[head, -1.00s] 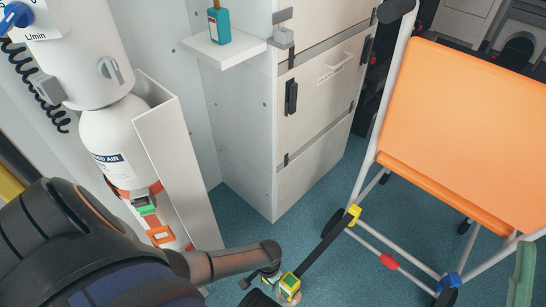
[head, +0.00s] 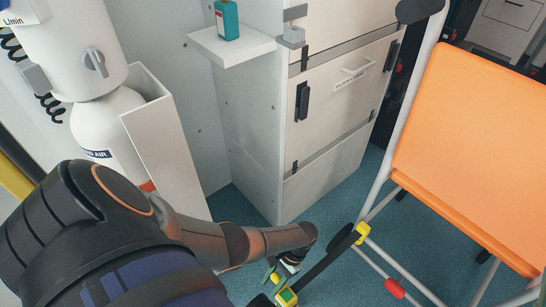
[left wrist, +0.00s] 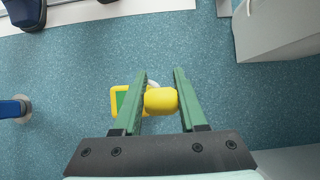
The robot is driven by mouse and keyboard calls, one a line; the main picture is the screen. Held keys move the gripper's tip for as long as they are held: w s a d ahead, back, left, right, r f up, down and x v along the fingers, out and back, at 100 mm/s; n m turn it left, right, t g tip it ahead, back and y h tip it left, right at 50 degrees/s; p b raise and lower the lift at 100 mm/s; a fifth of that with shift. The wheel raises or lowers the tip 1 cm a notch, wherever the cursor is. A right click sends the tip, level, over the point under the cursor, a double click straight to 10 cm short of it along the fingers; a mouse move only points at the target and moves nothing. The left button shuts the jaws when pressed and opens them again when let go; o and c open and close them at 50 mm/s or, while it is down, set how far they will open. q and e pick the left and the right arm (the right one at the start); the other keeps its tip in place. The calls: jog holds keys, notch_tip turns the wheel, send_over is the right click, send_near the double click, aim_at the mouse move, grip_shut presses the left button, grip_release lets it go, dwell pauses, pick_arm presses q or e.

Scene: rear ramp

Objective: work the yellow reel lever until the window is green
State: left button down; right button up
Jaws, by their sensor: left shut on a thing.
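My left gripper (left wrist: 158,100) is shut on the yellow reel lever (left wrist: 161,100), whose rounded end sits between the two green fingers in the left wrist view. Just left of it, partly behind a finger, is a yellow-framed window (left wrist: 115,102) showing green. In the head view my left gripper (head: 281,274) reaches down at the bottom centre, and the window (head: 287,297) shows there as a small yellow piece with a green face. The lever is hard to make out in that view. My right gripper is not in view.
An orange chair (head: 465,150) with a white tube frame stands at right; a dark bar (head: 325,258) runs from its yellow clamp toward the reel. A white cabinet (head: 330,105) stands at the back, and a gas cylinder (head: 100,125) is at left. Blue floor lies between.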

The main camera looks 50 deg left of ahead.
pick_arm(q)
jog(key=shift+s+f, duration=0.1)
jog(key=shift+s, duration=0.2)
jog(key=c, duration=0.9)
grip_release()
jog(key=o, duration=0.4)
jog(key=shift+w, duration=0.25)
jog(key=shift+p+v, duration=2.25)
jog(key=shift+v, duration=4.05)
jog(key=shift+w+d+f, duration=0.1)
jog(key=shift+f, duration=0.05)
